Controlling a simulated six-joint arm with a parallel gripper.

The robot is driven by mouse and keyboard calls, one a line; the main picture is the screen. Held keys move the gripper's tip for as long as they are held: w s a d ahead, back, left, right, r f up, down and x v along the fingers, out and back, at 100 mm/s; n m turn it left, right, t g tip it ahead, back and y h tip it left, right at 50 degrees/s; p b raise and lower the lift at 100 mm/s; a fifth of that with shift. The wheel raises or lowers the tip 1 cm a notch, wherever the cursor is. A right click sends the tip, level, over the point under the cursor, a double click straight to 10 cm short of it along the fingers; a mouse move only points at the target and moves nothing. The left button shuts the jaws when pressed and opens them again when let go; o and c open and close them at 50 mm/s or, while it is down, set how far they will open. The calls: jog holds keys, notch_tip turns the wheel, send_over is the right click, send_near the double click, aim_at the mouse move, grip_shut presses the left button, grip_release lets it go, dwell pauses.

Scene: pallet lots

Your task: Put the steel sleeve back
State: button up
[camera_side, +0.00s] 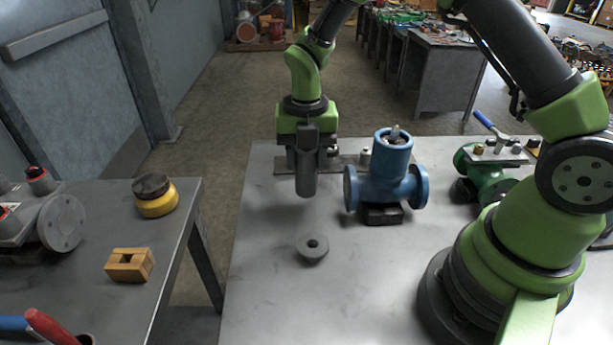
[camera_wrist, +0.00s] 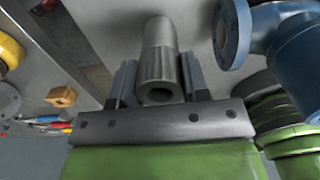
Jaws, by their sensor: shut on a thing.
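The steel sleeve (camera_side: 307,178) is a grey cylinder, upright in my gripper (camera_side: 305,150) above the table's back left part. Its lower end looks clear of the tabletop. In the wrist view the sleeve (camera_wrist: 160,50) lies between the two fingers of my gripper (camera_wrist: 157,78), with its hollow ribbed end towards the camera.
A blue valve body (camera_side: 405,187) stands on a dark block just right of my gripper; it also shows in the wrist view (camera_wrist: 285,45). A green valve (camera_side: 490,180) is further right. A side bench (camera_side: 110,305) holds a wooden block and yellow-black part. The table's front left is clear.

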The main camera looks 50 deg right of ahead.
jog(key=shift+f, duration=1.95)
jog(key=shift+f, duration=0.2)
jog(key=o, duration=1)
jog(key=shift+r, duration=0.1)
